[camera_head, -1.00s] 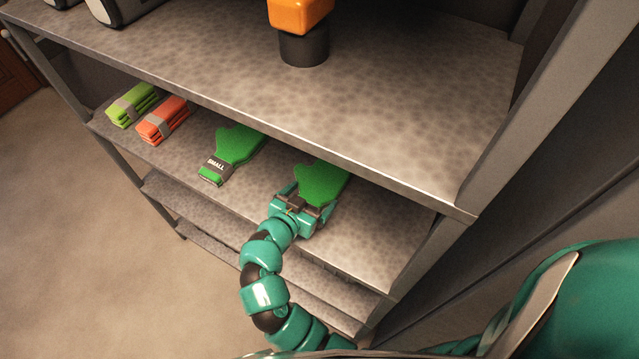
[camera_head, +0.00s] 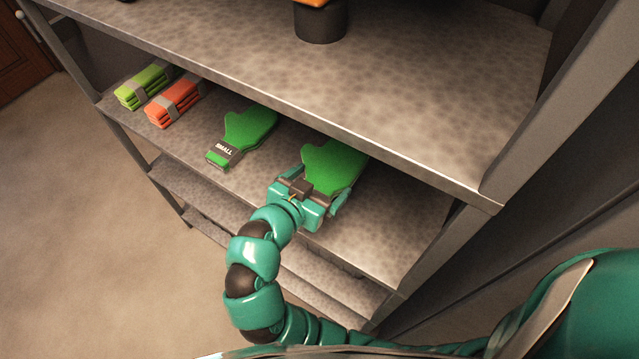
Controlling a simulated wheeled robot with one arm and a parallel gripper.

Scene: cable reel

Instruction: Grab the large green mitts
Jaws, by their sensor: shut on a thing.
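A pair of green mitts (camera_head: 335,165) is at the right of the second shelf, with its cuff end between the jaws of my gripper (camera_head: 308,192). My gripper is shut on these mitts; its body hides the cuff and any label. I cannot tell whether the mitts touch the shelf. Another pair of green mitts (camera_head: 250,124), with a dark band reading "SMALL" (camera_head: 224,151), lies flat on the same shelf to the left, apart from my gripper.
A lime folded bundle (camera_head: 143,86) and an orange-red one (camera_head: 174,102) lie at the shelf's left end. The upper shelf (camera_head: 400,110) overhangs this one and carries a dark cylinder (camera_head: 320,24) with an orange top. A grey upright (camera_head: 540,130) stands at the right.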

